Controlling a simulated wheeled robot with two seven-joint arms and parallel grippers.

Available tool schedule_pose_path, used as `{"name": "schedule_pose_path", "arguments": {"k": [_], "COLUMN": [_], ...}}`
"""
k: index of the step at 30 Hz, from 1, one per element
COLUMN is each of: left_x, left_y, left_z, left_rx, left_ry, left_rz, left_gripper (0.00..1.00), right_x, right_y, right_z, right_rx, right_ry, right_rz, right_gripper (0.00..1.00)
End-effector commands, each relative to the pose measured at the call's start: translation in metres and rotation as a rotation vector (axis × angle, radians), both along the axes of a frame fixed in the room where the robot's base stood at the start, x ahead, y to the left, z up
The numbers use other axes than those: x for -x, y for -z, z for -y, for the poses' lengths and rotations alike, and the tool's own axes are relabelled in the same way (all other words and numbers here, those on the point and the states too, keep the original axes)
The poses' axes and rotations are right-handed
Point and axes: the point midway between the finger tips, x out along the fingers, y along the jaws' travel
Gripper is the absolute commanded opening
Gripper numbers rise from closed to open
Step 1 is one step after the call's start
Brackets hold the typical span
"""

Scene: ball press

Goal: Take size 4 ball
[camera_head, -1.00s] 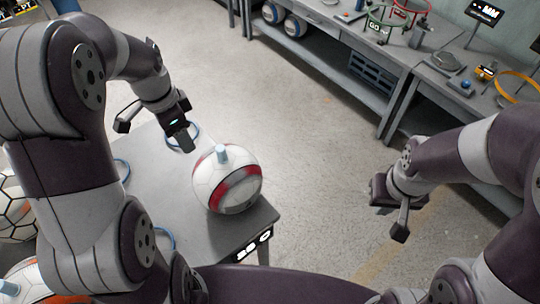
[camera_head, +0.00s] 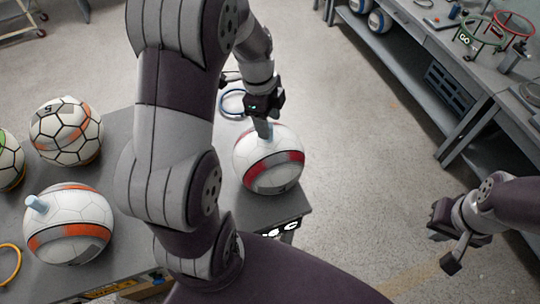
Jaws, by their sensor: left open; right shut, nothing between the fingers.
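A white ball with a red band (camera_head: 270,165) sits near the right corner of the grey table (camera_head: 297,203). A pale blue peg (camera_head: 264,130) stands on its top. My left gripper (camera_head: 258,115) is open at the peg, over the ball's far side. I cannot tell whether its fingers touch the peg. A white ball with orange bands (camera_head: 68,222) and its own peg sits at the left. An orange-and-white ball with black lines (camera_head: 66,131) is marked 5. I see no clear 4 on any ball. My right gripper (camera_head: 446,240) is shut and empty over the floor.
A green-and-white ball (camera_head: 8,160) is cut off at the left edge. A blue ring (camera_head: 232,103) lies behind the red-banded ball and a yellow ring (camera_head: 8,262) at the lower left. A workbench (camera_head: 455,80) stands at the right. My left arm hides mid-table.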

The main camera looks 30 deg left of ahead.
Motion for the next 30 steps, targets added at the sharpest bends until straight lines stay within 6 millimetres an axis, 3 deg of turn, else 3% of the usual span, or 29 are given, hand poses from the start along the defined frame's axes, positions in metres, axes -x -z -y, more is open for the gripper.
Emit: {"name": "schedule_pose_path", "arguments": {"k": [1,6,12,18,30], "left_x": [0.001,-0.001,-0.001,-0.001,-0.001], "left_y": [0.002,0.028,0.031,0.031,0.031], "left_z": [0.0,0.003,0.003,0.003,0.003], "left_rx": [0.002,0.0,0.0,0.0,-0.001], "left_ry": [0.0,0.0,-0.001,-0.001,-0.001], "left_rz": [-0.007,-0.002,0.0,0.0,0.001], "left_gripper": [0.57,0.57,0.57,0.0,0.0], "right_x": [0.0,0.0,0.0,0.0,0.0], "right_y": [-0.015,-0.017,-0.016,-0.016,-0.016], "right_z": [0.0,0.0,0.0,0.0,0.0], "right_rx": [0.0,0.0,0.0,0.0,0.0], "right_ry": [0.0,0.0,0.0,0.0,0.0], "right_rz": [0.001,0.0,0.0,0.0,0.0], "right_gripper": [0.0,0.0,0.0,0.0,0.0]}}
